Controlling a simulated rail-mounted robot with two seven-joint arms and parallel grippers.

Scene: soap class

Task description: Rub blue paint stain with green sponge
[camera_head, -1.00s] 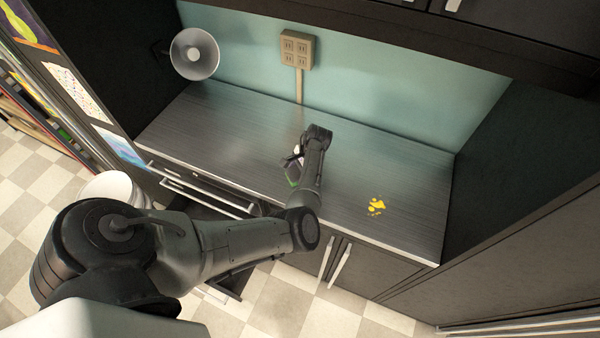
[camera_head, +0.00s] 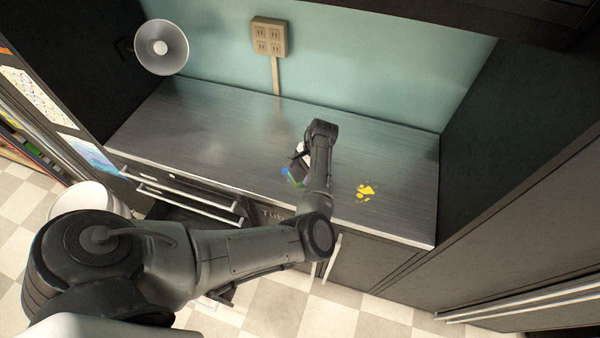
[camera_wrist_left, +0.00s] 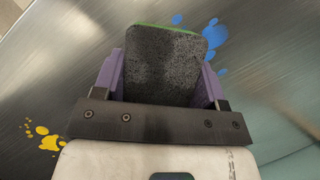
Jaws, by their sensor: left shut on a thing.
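My left gripper (camera_wrist_left: 160,85) is shut on the sponge (camera_wrist_left: 163,62), whose dark grey rough face and thin green edge show between the purple fingers in the left wrist view. In the head view a bit of the sponge's green (camera_head: 297,181) shows beside my left wrist, low over the counter. The blue paint stain (camera_wrist_left: 212,52) shows beside and beyond the sponge in the wrist view, partly hidden by it. In the head view a little of the blue stain (camera_head: 286,171) shows at the left of the gripper. I cannot tell whether the sponge touches the counter. My right gripper is not in view.
A yellow paint stain (camera_head: 367,190) lies on the metal counter (camera_head: 215,125) to the right of my arm. A lamp (camera_head: 161,47) and a wall outlet (camera_head: 269,37) are at the back. A drawer (camera_head: 190,205) stands open below the left front edge. The counter's left half is clear.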

